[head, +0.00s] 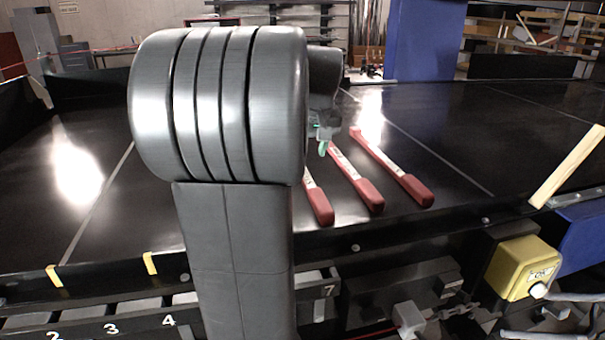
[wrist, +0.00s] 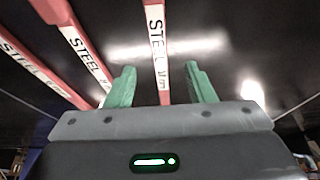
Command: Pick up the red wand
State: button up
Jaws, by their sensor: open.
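Three red wands with white label strips lie side by side on the black conveyor: a right one (head: 408,183), a middle one (head: 366,190) and a left one (head: 319,204), partly hidden by my arm. My gripper (head: 323,141) is over their far ends, mostly hidden behind my arm in the head view. In the wrist view its green fingers (wrist: 161,86) are apart, with one red wand (wrist: 154,12) marked STEEL between them in the picture. I cannot tell how far above it they are. Two more wands (wrist: 62,22) (wrist: 28,58) slant to the left.
The black conveyor belt (head: 470,130) is bare to the right of the wands. A blue pillar (head: 424,40) stands behind it. A yellow box (head: 522,268) and a wooden strip (head: 568,166) are at the right front edge.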

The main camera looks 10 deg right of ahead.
jog(key=p+x, duration=0.2)
jog(key=x, duration=0.7)
jog(key=shift+w+d, duration=0.15)
jog(key=shift+w, duration=0.05)
jog(key=shift+c, duration=0.4)
grip_shut()
